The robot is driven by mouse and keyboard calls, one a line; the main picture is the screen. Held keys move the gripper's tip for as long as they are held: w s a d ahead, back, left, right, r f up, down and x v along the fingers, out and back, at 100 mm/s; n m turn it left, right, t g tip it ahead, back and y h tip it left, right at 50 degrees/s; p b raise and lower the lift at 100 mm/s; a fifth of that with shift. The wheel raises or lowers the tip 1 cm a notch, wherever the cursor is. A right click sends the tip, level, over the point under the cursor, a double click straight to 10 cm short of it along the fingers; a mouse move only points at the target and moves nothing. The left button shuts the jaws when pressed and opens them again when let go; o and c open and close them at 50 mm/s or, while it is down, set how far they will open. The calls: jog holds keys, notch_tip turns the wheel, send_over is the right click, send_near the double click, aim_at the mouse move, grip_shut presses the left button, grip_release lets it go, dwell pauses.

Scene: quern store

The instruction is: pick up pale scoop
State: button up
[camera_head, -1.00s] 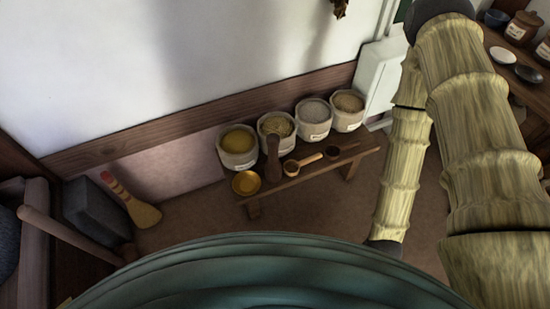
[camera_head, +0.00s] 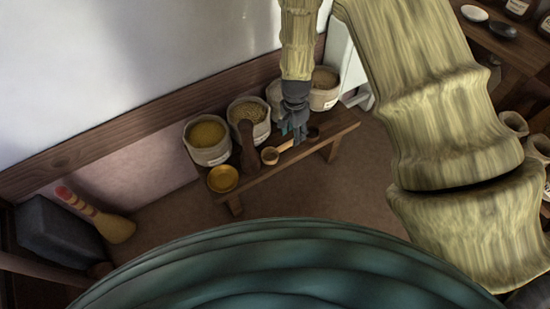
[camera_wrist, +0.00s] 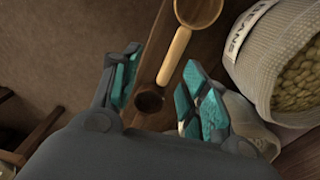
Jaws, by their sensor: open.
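The pale scoop (camera_head: 270,156) lies on the low bench, its light wooden handle running toward my gripper (camera_head: 293,126), which hides part of it in the head view. In the wrist view the pale scoop (camera_wrist: 176,52) has its bowl at the top edge and its handle pointing down between my fingers. My gripper (camera_wrist: 160,88) is open, one teal-padded finger on each side, and holds nothing. A small dark round cup (camera_wrist: 149,99) also shows between the fingers, just below the handle's end. I cannot tell how high the fingers are above the bench.
The bench (camera_head: 340,125) stands by the wall. Several sacks line its back; the bean sack (camera_wrist: 262,60) is close to my right finger in the wrist view. A dark wooden pestle-like tool (camera_head: 248,150) and a yellow bowl (camera_head: 223,179) are left of the scoop. Floor in front is clear.

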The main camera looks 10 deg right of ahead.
aim_at(287, 144)
jog(key=shift+w+a+r+m, duration=0.25)
jog(key=shift+w+a+r, duration=0.1)
jog(key=shift+w, duration=0.25)
jog(key=shift+w+a+r+m, duration=0.25)
jog(key=shift+w+r, duration=0.1)
jog(key=shift+w, duration=0.2)
notch_tip(287, 144, down, 5)
jog(key=shift+f+b, duration=0.15)
jog(key=shift+b, duration=0.75)
jog(key=f, duration=0.1)
jog(key=f+b, duration=0.2)
jog(key=f, duration=0.1)
jog(key=shift+s+a+f, duration=0.1)
jog(key=shift+s, duration=0.25)
jog(key=shift+f, duration=0.55)
grip_shut()
